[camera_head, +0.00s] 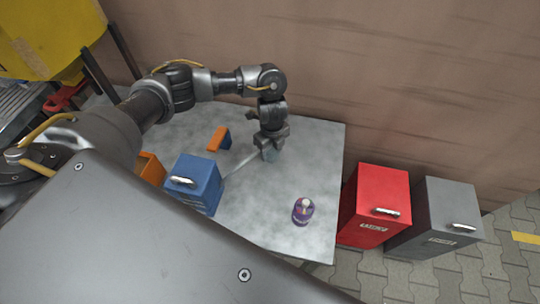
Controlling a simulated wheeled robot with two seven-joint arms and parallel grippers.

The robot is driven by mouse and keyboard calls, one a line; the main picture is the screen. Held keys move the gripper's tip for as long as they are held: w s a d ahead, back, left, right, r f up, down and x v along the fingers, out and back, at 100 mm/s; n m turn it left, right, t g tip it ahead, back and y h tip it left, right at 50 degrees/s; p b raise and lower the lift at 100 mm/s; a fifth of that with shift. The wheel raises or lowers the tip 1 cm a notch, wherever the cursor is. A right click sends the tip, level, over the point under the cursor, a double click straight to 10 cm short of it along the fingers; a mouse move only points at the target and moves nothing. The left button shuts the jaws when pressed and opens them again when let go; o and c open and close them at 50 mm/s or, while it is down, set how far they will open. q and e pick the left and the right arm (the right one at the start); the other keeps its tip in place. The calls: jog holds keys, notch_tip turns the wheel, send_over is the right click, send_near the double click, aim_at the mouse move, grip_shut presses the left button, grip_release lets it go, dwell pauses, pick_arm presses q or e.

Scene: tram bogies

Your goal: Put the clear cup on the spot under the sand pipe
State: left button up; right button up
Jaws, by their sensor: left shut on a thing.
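My left gripper (270,143) points down over the grey table and is shut on the clear cup (270,155). The cup is small, bluish and see-through, and mostly hidden by the fingers. I cannot tell whether its base touches the table. A thin pale diagonal streak (243,168) runs from the blue box toward the cup; I cannot tell whether it is a pipe or a mark. I cannot clearly make out the sand pipe or the spot under it. My right gripper is not in view.
On the table (318,150) are a blue box (199,181), an orange bracket (218,139), another orange piece (150,167) and a purple bottle-like item (303,211). Red (376,200) and grey (437,212) cabinets stand right of it. A wall is behind.

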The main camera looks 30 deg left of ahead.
aim_at(270, 155)
pick_arm(q)
jog(key=f, duration=0.1)
jog(key=f+b, duration=0.1)
jog(key=f, duration=0.1)
jog(key=shift+a+f, duration=0.2)
jog(key=shift+a, duration=0.2)
jog(key=shift+w+f, duration=0.15)
jog(key=shift+f, duration=0.1)
jog(key=shift+b, duration=0.3)
jog(key=shift+f, duration=0.25)
jog(key=o, duration=1)
jog(key=shift+c, duration=0.2)
